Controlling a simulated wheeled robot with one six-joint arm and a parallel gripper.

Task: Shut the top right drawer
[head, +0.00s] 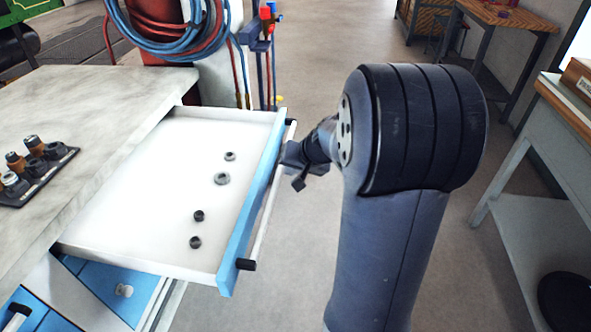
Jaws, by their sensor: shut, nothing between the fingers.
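The top right drawer (150,190) stands pulled out from under the grey worktop in the head view. It has a white inside, a blue front (252,200) and a pale bar handle (264,215) with dark ends. Several small dark nuts lie in it, one of them here (222,179). My gripper (298,182) is shut and empty, just outside the drawer front, near the far half of the handle. My arm partly hides the gripper, and I cannot tell whether the fingertips touch the handle.
The worktop (90,110) holds a dark rack (40,172) of sockets at the left. Blue and red hoses (180,35) hang beyond the drawer. A bench (560,150) stands at the right, with open floor between.

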